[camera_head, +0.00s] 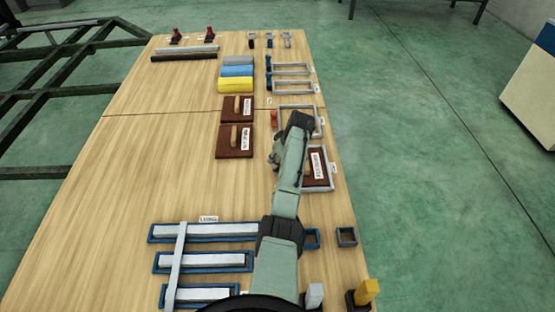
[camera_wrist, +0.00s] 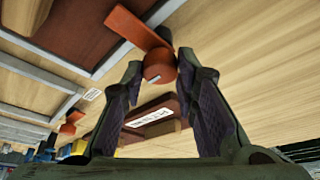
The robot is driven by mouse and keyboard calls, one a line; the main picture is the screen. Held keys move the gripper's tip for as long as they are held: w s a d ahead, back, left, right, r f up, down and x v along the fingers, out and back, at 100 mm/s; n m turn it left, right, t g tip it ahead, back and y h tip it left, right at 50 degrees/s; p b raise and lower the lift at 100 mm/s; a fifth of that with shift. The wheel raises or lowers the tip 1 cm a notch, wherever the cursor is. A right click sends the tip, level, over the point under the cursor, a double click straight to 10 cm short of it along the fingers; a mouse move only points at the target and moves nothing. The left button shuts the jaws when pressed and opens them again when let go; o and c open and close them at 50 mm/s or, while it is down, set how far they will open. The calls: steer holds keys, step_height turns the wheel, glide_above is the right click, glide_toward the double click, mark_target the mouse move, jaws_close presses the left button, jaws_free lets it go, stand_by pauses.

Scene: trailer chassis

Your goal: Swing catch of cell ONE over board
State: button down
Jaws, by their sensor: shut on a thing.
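In the wrist view my gripper (camera_wrist: 160,66) is shut on the round orange-red pivot end of a catch (camera_wrist: 158,64). The catch's flat arm reaches up and left, across the grey frame of a cell (camera_wrist: 160,12) and over the edge of the brown board (camera_wrist: 85,30) in it. Contact between catch and board cannot be told. In the head view my gripper (camera_head: 275,155) is low beside the left edge of that cell, whose board (camera_head: 322,172) carries a white label. My arm hides part of the cell, and the held catch is not visible there.
A second grey cell frame (camera_head: 284,107) stands beyond, apparently empty, with an orange catch (camera_head: 274,119) at its left. Two brown boards with handles (camera_head: 238,142) lie to the left. Blue trays with grey bars (camera_head: 205,232) lie nearer. The table's left middle is clear.

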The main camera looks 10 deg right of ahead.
stand_by(0.4)
steer(key=c, duration=1.3)
jaws_free()
steer(key=v, duration=1.2)
steer(key=shift+w, duration=0.1)
